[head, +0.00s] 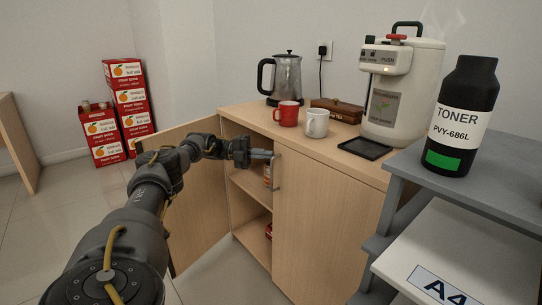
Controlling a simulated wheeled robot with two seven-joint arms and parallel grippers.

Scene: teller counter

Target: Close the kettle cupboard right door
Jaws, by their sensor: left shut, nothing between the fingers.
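The kettle cupboard (238,122) is a light wood cabinet with a kettle (284,78) on top. Its right door (325,215) stands flush, or nearly flush, with the cabinet front; a small gap cannot be ruled out. The door's metal handle (276,172) is at its left edge. The left door (205,215) is swung wide open to the left, partly behind my left arm. My left gripper (268,155) is shut and empty, at the upper left edge of the right door beside the handle. Whether it touches is unclear. My right gripper is not in view.
A red mug (287,113), a white mug (317,123), a brown box (338,110) and a water dispenser (402,92) stand on top. Shelves with a can (267,176) show through the opening. A grey stand with a toner bottle (461,118) is at right.

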